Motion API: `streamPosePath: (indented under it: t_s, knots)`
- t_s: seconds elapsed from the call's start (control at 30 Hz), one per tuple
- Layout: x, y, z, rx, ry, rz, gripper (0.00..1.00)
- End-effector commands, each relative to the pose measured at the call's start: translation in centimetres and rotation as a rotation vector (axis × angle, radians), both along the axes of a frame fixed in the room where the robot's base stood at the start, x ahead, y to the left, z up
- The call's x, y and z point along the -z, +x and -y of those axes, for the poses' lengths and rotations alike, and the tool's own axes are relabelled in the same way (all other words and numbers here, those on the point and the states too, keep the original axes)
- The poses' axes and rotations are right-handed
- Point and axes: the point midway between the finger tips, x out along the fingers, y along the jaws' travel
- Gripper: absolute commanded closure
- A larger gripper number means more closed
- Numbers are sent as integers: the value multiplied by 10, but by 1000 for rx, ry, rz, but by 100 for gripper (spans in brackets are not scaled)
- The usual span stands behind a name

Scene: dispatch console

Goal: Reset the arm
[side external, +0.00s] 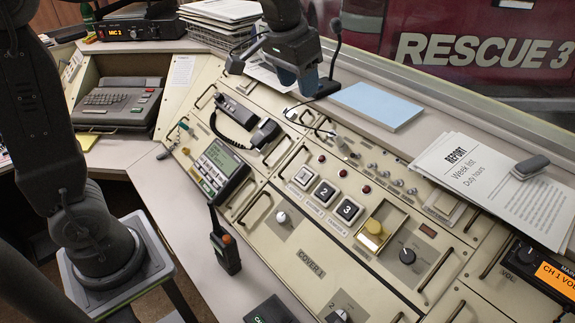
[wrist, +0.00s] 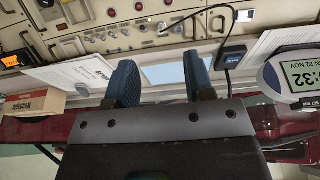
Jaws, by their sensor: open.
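My gripper (side external: 300,82) is in the upper middle of the side view, over the back part of the console (side external: 285,245), beside the light blue pad (side external: 376,105). In the wrist view, my gripper (wrist: 162,82) shows two blue fingers set wide apart, with nothing between them. The blue pad (wrist: 165,74) shows beyond the gap between the fingers. In the side view the fingertips are small and partly overlap; whether they touch anything there is unclear.
A microphone (side external: 334,60) on a thin stalk stands close to the gripper. Printed papers (side external: 500,190) lie on the right ledge, with a wire basket (side external: 225,38) behind left. A handheld radio (side external: 225,250) stands in front. In the wrist view a clock (wrist: 297,78) is at right.

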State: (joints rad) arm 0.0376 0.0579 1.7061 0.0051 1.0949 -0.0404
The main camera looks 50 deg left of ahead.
Motion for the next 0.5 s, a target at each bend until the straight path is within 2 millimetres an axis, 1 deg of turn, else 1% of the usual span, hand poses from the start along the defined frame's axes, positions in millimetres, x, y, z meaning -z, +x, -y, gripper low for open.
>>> streamPosePath:
  t_s: [0.03, 0.07, 0.1, 0.17, 0.2, 0.27, 0.3, 0.4, 0.5]
  knots:
    - [-6, -22, -2, -1, 0, 23, 52]
    - [-7, -34, -4, 0, 0, 34, 52]
    - [-8, -50, -5, 0, 0, 50, 52]
    - [-8, -74, -7, 0, 0, 72, 52]
    - [-6, -90, -8, -1, 1, 88, 52]
    - [-2, -113, -10, -1, 1, 110, 52]
    - [2, -128, -11, -1, 2, 124, 52]
    - [15, -161, -13, -1, 3, 158, 52]
    - [28, -185, -14, 0, 4, 184, 52]
